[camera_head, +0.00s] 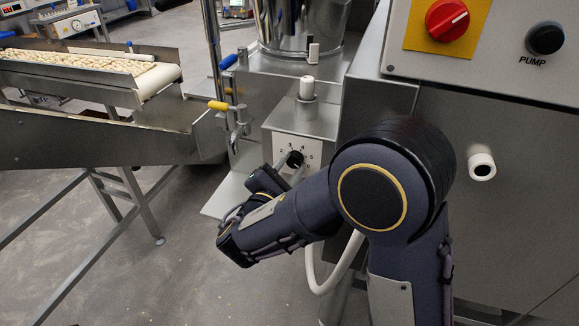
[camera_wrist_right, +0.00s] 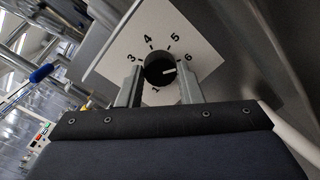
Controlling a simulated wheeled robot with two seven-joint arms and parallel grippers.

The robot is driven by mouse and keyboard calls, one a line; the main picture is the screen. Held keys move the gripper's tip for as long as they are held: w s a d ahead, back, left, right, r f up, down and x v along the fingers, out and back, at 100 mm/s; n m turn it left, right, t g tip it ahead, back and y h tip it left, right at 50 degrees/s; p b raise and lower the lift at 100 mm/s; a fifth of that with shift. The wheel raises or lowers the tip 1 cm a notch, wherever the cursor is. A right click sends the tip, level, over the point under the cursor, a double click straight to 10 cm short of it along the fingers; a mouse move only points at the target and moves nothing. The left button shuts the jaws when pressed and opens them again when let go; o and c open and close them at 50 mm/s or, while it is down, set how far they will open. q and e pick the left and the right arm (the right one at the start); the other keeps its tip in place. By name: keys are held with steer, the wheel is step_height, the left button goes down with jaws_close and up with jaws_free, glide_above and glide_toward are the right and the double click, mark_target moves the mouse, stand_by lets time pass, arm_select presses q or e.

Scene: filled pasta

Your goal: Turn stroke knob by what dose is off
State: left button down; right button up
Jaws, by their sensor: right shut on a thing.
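The stroke knob (camera_wrist_right: 158,66) is round and black, on a white dial plate (camera_wrist_right: 120,55) with black numbers. Its white pointer line points to the right in the right wrist view, roughly toward the 6. The knob also shows in the head view (camera_head: 296,158), on the front of a grey metal box. My right gripper (camera_wrist_right: 160,78) has one finger on each side of the knob and is shut on it. The fingers also show in the head view (camera_head: 289,168). The 2 is hidden in the wrist view. My left gripper is not in view.
A red rotary switch (camera_head: 447,19) and a black pump button (camera_head: 545,39) sit on the panel at upper right. A white pipe end (camera_head: 482,167) sticks out below. A conveyor with pasta (camera_head: 90,66) stands at left. A yellow-handled valve (camera_head: 218,105) is beside the box.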

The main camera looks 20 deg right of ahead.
steer(key=n+p, duration=0.3)
steer(key=n, duration=0.1)
steer(key=shift+r+n+p, duration=0.15)
steer(key=shift+n+p, duration=0.15)
steer(key=shift+n+t+p, duration=0.3)
steer(key=shift+n+p, duration=1.45)
steer(key=shift+n, duration=0.65)
steer(key=shift+f, duration=0.25)
steer(key=o, duration=1)
steer(key=shift+c, duration=0.2)
steer(key=v, duration=0.8)
steer(key=shift+f, duration=0.1)
